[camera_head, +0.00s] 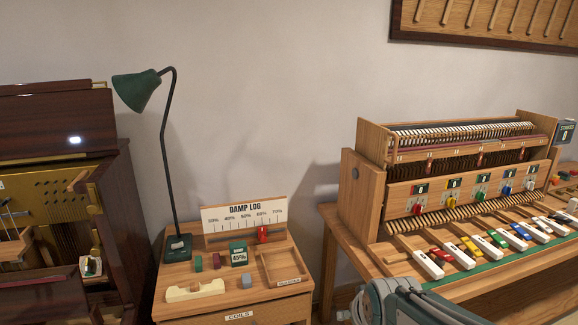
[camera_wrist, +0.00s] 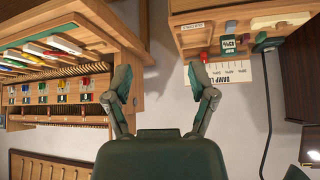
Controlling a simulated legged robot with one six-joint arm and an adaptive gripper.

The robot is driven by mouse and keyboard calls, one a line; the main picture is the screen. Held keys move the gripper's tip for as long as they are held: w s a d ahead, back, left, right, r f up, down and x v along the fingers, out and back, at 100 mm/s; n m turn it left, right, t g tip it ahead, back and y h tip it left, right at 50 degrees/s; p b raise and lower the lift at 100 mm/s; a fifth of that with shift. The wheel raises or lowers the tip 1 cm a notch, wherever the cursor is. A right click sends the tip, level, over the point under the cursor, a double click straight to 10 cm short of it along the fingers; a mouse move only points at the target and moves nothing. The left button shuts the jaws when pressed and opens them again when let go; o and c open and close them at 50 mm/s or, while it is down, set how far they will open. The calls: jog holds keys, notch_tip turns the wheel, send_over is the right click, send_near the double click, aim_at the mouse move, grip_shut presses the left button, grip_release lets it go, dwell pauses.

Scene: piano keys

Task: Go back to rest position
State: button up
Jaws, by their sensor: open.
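My gripper (camera_wrist: 160,97) shows in the wrist view with its two green-tipped fingers spread wide apart and nothing between them. The wall and the gap between two pieces of furniture lie beyond the fingers. The wrist picture is upside down. In the head view, a grey-green part of my arm shows at the bottom right of centre, in front of the piano action bench (camera_head: 480,283); the fingers cannot be made out there. Several piano keys (camera_head: 467,248) with coloured and white tops lie in a row on the bench, apart from my gripper.
A small wooden cabinet (camera_head: 208,307) holds the damp log board (camera_head: 243,217), a red slider (camera_head: 262,234), a green 45% block (camera_head: 238,254), an empty tray (camera_head: 284,266) and a green lamp (camera_head: 137,91). A dark upright piano (camera_head: 121,215) stands left. A narrow gap separates cabinet and bench.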

jog(key=s+d+r+g, duration=0.1)
jog(key=s+r, duration=0.3)
jog(key=s, duration=1.1)
jog(key=shift+d+m+h, duration=0.3)
jog(key=shift+d, duration=0.35)
jog(key=shift+o, duration=0.6)
jog(key=shift+s+r+g, duration=0.1)
jog(key=shift+s+g, duration=0.2)
jog(key=shift+s, duration=0.15)
jog(key=shift+w, duration=0.15)
